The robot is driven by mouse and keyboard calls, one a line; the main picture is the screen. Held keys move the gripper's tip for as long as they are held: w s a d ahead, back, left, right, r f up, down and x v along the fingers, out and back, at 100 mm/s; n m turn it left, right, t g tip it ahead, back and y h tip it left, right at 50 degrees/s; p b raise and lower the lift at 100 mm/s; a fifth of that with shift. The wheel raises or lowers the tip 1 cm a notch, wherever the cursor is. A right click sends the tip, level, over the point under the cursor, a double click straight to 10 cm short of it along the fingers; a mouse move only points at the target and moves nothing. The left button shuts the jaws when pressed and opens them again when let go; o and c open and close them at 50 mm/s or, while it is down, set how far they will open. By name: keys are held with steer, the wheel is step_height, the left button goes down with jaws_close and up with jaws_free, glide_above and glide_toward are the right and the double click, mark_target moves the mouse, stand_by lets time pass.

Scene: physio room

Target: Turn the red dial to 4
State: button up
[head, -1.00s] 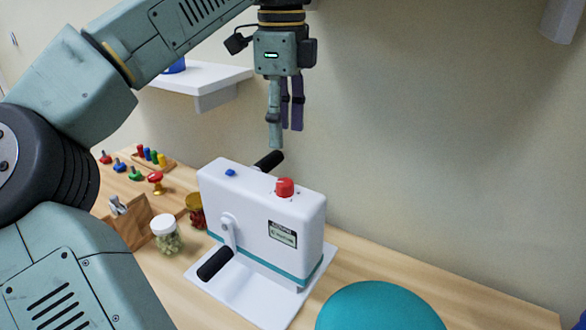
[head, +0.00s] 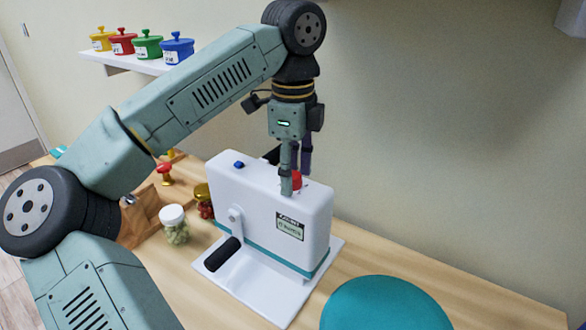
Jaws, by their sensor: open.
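The red dial (head: 298,180) sits on top of the white hand-crank machine (head: 262,205), partly hidden behind a finger of my gripper. My gripper (head: 295,180) points down over the machine's top, its fingers apart and around or just beside the dial. I cannot tell whether a finger touches the dial. The dial's scale marks and pointer are hidden or too small to read. A label (head: 290,227) is on the machine's front, and a blue button (head: 239,164) is on its top left.
A black-gripped crank (head: 222,254) sticks out at the machine's front. A lidded jar (head: 174,224) and a wooden block (head: 138,217) stand to the left. A teal round object (head: 385,305) is at front right. A shelf (head: 130,62) with several coloured pots is at upper left.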

steer(key=shift+c, duration=0.2)
jaws_close()
stand_by(0.3)
